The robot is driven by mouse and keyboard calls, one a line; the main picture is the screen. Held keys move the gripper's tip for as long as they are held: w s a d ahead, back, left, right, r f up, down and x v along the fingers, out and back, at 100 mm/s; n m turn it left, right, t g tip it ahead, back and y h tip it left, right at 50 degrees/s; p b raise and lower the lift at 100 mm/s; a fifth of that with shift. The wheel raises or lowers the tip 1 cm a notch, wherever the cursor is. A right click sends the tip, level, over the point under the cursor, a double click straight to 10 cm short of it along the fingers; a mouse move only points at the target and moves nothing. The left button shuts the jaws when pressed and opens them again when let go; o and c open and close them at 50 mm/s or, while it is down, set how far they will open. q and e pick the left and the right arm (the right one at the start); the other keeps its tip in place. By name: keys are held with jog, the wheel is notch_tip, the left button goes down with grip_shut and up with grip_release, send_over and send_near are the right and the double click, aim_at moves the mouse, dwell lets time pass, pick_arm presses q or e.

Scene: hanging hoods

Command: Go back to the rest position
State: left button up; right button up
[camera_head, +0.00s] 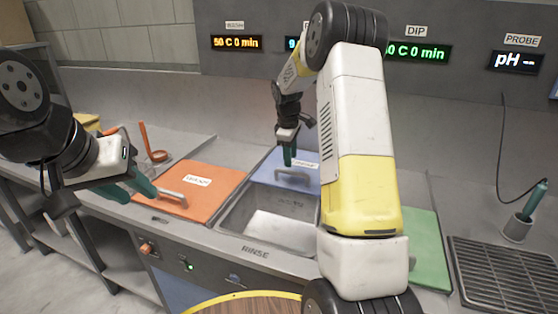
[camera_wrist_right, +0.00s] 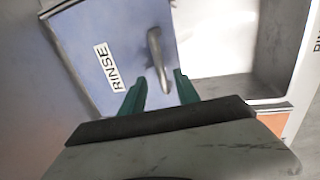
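My right gripper (camera_head: 290,157) is above the blue lid (camera_head: 272,170), near the lid's handle. Its green fingers show apart in the right wrist view (camera_wrist_right: 160,92), with nothing held between them. The lid, labelled RINSE in that view (camera_wrist_right: 92,60), has its metal handle (camera_wrist_right: 158,60) just beyond the fingertips. My left gripper (camera_head: 130,190) is at the left, near the front left corner of the orange lid (camera_head: 205,178). Its green fingers look apart and hold nothing visible.
The rinse basin (camera_head: 268,232) is uncovered in front of the blue lid. A green lid (camera_head: 425,250) is partly hidden behind my right arm. A red ladle (camera_head: 147,145) stands at the left rear. A probe holder (camera_head: 516,230) and drain grate (camera_head: 495,270) are at the right.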

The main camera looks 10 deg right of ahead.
jog(key=shift+s+a+r, duration=0.15)
jog(key=shift+r, duration=0.8)
jog(key=s+a+r+m+t+y, duration=0.1)
jog(key=s+a+r+m, duration=0.1)
jog(key=s+r, duration=0.5)
jog(key=s+a+r+m+t, duration=0.1)
jog(key=s+a+r+m, duration=0.15)
jog(key=s+r, duration=0.45)
jog(key=s+a+m+t+y, duration=0.1)
jog(key=s+a+m, duration=0.1)
jog(key=s, duration=0.8)
jog(key=s+a+r+m+t+y, duration=0.1)
jog(key=s+m, duration=0.3)
jog(key=s, duration=0.7)
jog(key=shift+a+r, duration=0.2)
jog(key=shift+a, duration=0.7)
